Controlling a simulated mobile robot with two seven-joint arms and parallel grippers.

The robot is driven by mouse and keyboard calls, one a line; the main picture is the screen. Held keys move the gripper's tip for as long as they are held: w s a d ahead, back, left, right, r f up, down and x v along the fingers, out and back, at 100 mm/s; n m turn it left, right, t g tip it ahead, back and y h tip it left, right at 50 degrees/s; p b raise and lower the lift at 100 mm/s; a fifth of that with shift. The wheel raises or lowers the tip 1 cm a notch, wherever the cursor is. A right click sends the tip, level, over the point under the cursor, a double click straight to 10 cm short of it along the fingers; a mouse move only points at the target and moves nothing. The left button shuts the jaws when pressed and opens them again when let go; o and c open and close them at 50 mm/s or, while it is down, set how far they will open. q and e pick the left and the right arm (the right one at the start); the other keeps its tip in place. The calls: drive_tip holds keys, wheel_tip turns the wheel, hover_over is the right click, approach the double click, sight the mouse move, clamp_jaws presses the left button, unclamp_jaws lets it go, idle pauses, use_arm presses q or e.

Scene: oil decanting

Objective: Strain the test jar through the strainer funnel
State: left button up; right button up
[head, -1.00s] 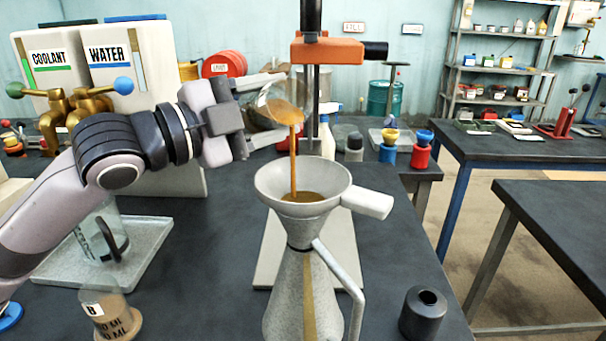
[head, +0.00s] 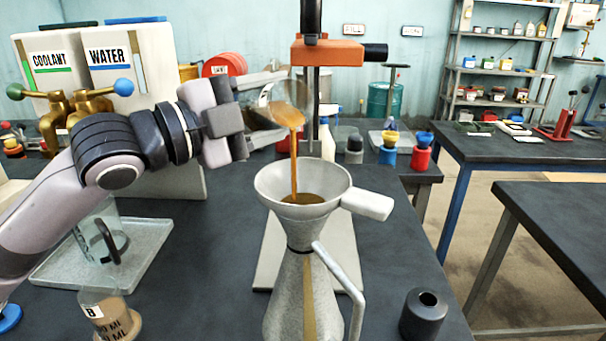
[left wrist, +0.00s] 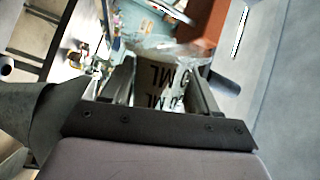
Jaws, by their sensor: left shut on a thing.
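My left gripper (head: 268,104) is shut on a clear test jar (head: 289,92) and holds it steeply tilted above the strainer funnel. Brown oil runs from the jar in a thin stream into the pale funnel (head: 268,187), where some brown liquid stands in the bowl. The funnel sits on a grey conical can (head: 283,300) with a side handle and a brownish strip down its front. In the left wrist view, the jar (left wrist: 165,82) shows black ML marks between the jaws. The funnel's inside bottom is hidden by liquid. My right gripper is not in view.
A jar labelled B (head: 108,314) with brown contents stands at the lower left. A clear mug (head: 88,222) stands on a glassy tray (head: 140,252). A dark cylinder (head: 424,316) stands right of the can. An orange-clamped stand (head: 328,52) rises behind the funnel.

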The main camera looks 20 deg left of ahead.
use_arm(q)
drive_tip(key=shift+s+d+r+m+h+p, duration=0.3)
drive_tip(key=shift+s+d+r+m+p, duration=0.15)
drive_tip(key=shift+m, duration=0.25)
idle(0.5)
drive_tip(key=shift+f+m, duration=0.35)
drive_tip(key=shift+m, duration=0.55)
idle(0.3)
drive_tip(key=shift+s+d+r+m+h+p, duration=0.2)
drive_tip(key=shift+r+m+h+p, duration=0.3)
drive_tip(key=shift+m, duration=0.4)
